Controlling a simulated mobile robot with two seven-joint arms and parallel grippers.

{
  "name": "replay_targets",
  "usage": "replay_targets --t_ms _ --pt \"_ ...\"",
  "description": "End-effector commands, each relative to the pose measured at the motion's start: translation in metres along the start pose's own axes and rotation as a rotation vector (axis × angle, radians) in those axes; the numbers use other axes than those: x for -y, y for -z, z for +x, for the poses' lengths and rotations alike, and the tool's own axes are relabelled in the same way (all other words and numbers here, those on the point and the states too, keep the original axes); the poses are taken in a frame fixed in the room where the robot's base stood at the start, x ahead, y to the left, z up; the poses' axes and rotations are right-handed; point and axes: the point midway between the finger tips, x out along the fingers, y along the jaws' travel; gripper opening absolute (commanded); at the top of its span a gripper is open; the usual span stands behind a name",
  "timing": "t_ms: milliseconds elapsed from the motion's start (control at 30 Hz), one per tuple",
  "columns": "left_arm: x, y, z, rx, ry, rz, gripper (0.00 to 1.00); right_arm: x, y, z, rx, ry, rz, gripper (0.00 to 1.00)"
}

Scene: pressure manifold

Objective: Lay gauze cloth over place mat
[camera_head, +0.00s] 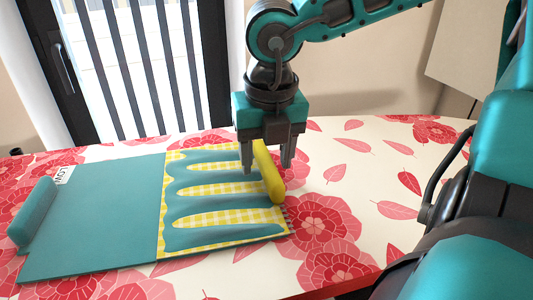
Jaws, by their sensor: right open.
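A flat teal sheet (100,210) lies on the table at the left, with a teal roll (32,213) along its left end. To its right is a yellow-and-white checked piece (225,190), crossed by wavy teal bands, with a yellow roll (271,184) along its right end. I cannot tell which piece is the gauze cloth and which the place mat, or which lies on top. My right gripper (267,168) is open and points down, its fingers on either side of the yellow roll's far part in the picture. I cannot tell its height. My left gripper is not in view.
The table (350,180) has a cream cloth with red flowers and leaves. Free room lies right of the yellow roll. A barred window (135,70) stands behind the table.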

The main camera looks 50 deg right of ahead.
Motion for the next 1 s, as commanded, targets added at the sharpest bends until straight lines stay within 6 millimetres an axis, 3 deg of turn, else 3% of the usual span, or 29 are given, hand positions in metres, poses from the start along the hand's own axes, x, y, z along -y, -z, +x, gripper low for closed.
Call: replay_targets --t_ms 233,700,1000 --pt "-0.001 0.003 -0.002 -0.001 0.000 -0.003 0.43 0.000 -0.001 -0.011 0.004 -0.001 0.000 0.57" --pt "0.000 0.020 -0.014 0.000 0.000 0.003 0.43 0.000 -0.001 -0.107 0.005 -0.001 0.001 0.57" --pt "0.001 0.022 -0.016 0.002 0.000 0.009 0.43 0.000 0.000 -0.129 0.000 0.000 0.000 0.57"
